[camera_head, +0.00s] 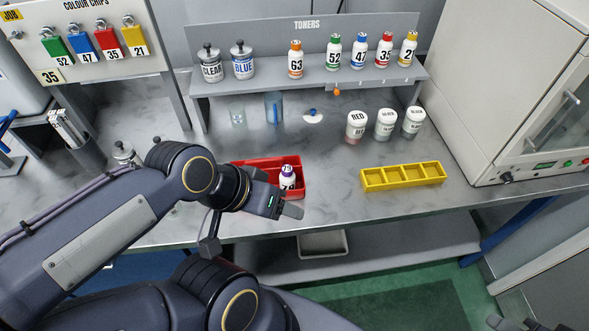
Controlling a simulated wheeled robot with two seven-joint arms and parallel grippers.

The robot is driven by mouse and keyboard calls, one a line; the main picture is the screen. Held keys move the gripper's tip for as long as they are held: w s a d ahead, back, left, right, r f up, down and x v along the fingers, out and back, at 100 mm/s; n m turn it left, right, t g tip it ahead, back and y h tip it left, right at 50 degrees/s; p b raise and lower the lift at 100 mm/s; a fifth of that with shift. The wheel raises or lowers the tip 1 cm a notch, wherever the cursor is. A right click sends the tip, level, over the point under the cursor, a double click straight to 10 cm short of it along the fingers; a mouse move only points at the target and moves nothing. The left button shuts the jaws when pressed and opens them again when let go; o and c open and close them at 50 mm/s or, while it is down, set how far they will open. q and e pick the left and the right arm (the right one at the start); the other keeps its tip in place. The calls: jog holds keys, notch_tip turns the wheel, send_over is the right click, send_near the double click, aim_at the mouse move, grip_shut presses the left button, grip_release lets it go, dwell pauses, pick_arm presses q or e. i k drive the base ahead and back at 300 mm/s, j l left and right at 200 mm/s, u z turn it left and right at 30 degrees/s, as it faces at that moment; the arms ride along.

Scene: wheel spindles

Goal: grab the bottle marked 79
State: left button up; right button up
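A white bottle with a purple top (287,177) stands in the red tray (299,163) near the front of the bench. Its dark number is partly hidden, with what looks like a 7 showing. My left gripper (291,210) is at the tray's front edge, just in front of the bottle. The gripper and forearm cover the tray's left and front parts. I see its fingers from the side and cannot tell their gap, or whether they touch the bottle. A dark part of what seems to be my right gripper (517,323) shows at the bottom right corner, mostly cut off.
The TONERS shelf (350,77) holds several numbered bottles and two jars. Under it stand a blue beaker (273,108) and three white-lidded jars (385,124). A yellow divided tray (402,177) lies to the right. A white cabinet (510,80) bounds the right side. Bench between the trays is clear.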

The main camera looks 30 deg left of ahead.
aim_at(287, 179)
jog(key=j+u, duration=0.2)
jog(key=u, duration=0.2)
jog(key=j+u, duration=0.2)
jog(key=u, duration=0.25)
jog(key=j+u, duration=0.2)
jog(key=u, duration=0.2)
